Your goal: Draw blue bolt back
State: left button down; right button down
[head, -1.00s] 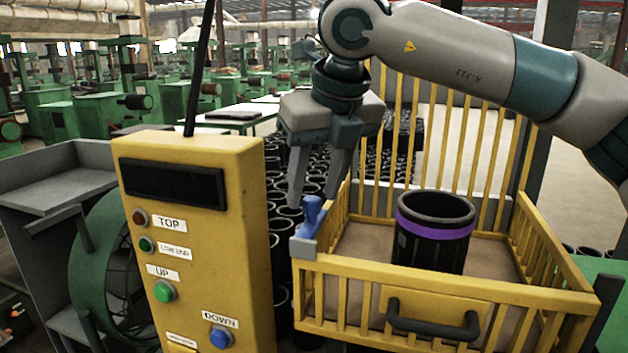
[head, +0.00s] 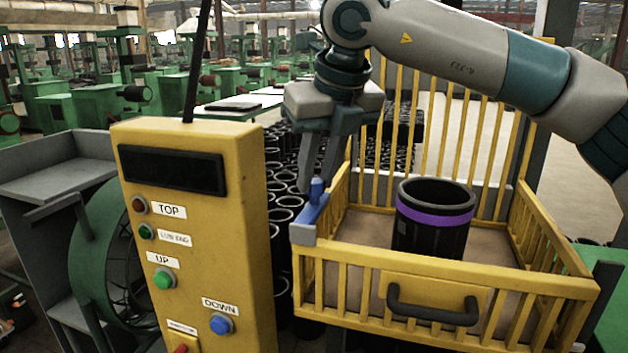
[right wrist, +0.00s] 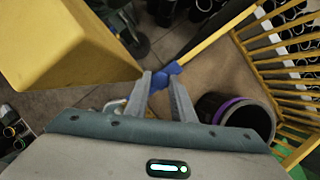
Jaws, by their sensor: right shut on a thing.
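The blue bolt (head: 316,198) sits at the front left corner of the yellow cage (head: 440,273), on a grey block (head: 303,234). It also shows in the right wrist view (right wrist: 166,74). My right gripper (head: 318,188) reaches down from above and is shut on the bolt's upright knob, its two fingers on either side of it. The knob now stands away from the grey block, with a blue rod lying between them. My left gripper is in neither view.
A black rubber sleeve with a purple band (head: 434,222) stands inside the cage. A yellow control box (head: 195,240) with buttons stands close left of the bolt. Several black sleeves (head: 285,205) stand behind. A dark handle (head: 432,310) is on the cage front.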

aim_at(324, 197)
jog(key=w, duration=0.1)
jog(key=w+d, duration=0.1)
jog(key=w, duration=0.1)
jog(key=shift+w+b, duration=0.25)
jog(key=shift+b, duration=0.15)
jog(key=shift+s+r, duration=0.1)
jog(key=shift+r, duration=0.1)
jog(key=c, duration=1.5)
grip_release()
jog(key=shift+d, duration=0.1)
jog(key=shift+w+f, duration=0.15)
jog(key=shift+w, duration=0.05)
jog(key=shift+s, duration=0.1)
jog(key=shift+s+r, duration=0.15)
jog(key=shift+r, duration=0.2)
jog(key=b+v, duration=0.4)
jog(key=v, duration=1.2)
jog(key=shift+d+r, duration=0.2)
jog(key=shift+r, duration=0.1)
jog(key=shift+f, duration=0.1)
